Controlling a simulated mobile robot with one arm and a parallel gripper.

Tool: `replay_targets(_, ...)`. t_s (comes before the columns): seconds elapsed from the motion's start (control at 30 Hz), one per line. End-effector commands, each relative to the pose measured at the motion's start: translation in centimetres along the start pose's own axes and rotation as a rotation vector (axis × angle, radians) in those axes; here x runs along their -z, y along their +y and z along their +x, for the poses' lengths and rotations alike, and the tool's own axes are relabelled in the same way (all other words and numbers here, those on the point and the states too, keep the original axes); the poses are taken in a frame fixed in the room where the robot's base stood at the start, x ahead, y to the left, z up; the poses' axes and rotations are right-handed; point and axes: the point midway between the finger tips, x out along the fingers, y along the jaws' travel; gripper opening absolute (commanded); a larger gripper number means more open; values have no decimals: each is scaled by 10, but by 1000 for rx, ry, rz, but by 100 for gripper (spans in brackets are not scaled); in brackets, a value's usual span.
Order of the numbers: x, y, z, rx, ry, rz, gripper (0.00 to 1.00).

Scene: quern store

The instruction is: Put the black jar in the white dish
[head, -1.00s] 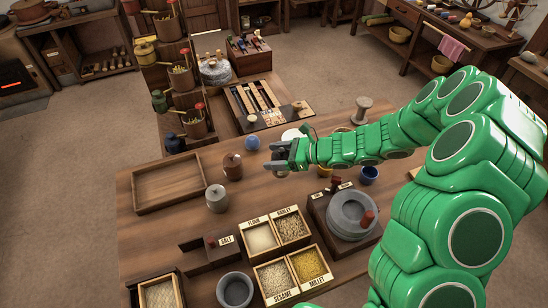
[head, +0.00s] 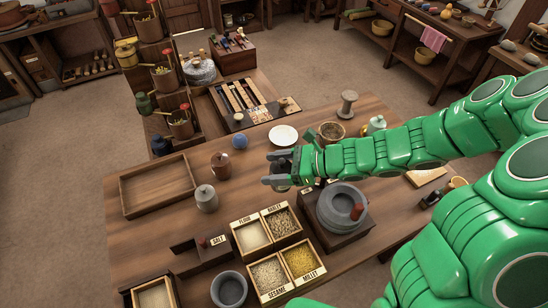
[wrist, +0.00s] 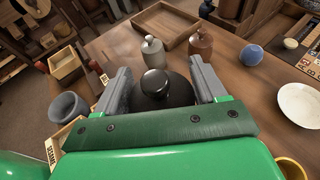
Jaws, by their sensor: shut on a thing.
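My gripper (head: 268,170) is over the middle of the table, shut on the black jar (head: 281,168). In the wrist view the black jar (wrist: 155,86), with its round knob on top, sits upright between the two grey fingers (wrist: 158,92). Its lower part is hidden by my gripper. The white dish (head: 284,135) is a flat round plate on the table, just beyond my gripper in the head view, and looks empty. It also shows at the right edge of the wrist view (wrist: 301,104).
An empty wooden tray (head: 130,200) lies farther left. A stone quern (head: 334,222) and grain boxes (head: 236,232) are nearer. A bowl (head: 332,131) is right of the dish.

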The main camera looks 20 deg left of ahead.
Motion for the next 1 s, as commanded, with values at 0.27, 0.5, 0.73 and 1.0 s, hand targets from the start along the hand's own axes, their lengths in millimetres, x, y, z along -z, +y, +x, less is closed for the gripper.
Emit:
replay_targets(0.27, 2, -37, -6, 14, -5, 1, 25)
replay_targets(0.5, 4, -92, -12, 23, -7, 4, 25)
replay_targets(0.73, 0, -133, -17, 19, -5, 2, 25)
replay_targets(1.0, -4, -156, -19, 11, -2, 2, 25)
